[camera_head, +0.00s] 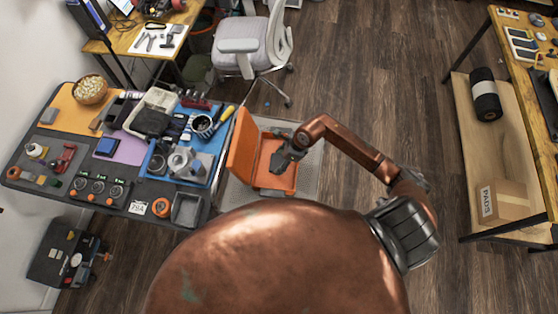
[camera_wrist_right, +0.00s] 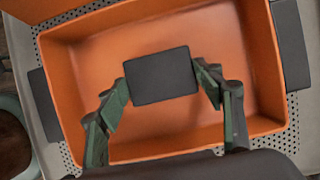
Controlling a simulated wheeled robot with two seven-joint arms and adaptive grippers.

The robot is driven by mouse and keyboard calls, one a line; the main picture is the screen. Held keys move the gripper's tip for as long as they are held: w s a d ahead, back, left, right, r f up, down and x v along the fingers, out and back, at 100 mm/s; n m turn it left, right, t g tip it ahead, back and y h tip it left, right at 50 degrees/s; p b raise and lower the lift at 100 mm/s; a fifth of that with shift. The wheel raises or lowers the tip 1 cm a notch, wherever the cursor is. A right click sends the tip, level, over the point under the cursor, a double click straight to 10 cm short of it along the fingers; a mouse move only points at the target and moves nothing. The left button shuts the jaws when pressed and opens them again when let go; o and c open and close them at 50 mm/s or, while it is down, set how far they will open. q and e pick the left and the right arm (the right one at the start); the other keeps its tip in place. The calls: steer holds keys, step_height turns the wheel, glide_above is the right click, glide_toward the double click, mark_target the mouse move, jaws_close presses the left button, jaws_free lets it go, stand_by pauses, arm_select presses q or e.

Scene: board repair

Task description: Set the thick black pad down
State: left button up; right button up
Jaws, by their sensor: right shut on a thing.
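The thick black pad (camera_wrist_right: 160,75) is a dark rectangular block between the fingertips of my right gripper (camera_wrist_right: 162,82). In the right wrist view the gripper is shut on the pad's two sides and holds it over the inside of the orange case (camera_wrist_right: 80,70). How far the pad is above the case floor I cannot tell. In the head view my right gripper (camera_head: 283,158) is over the open orange case (camera_head: 240,140), and the pad cannot be made out apart from the gripper. My left gripper does not show.
The case's lid stands raised on its left side, beside the workbench (camera_head: 135,200). The case rests on a perforated grey surface (camera_head: 310,180). A chair (camera_head: 250,45) stands behind. A shelf at right holds a cardboard box (camera_head: 502,203). Open wood floor (camera_head: 380,80) lies between.

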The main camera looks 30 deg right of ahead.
steer(key=o, duration=1.4)
steer(key=shift+f, duration=0.1)
steer(key=shift+o, duration=0.2)
steer(key=v, duration=1.2)
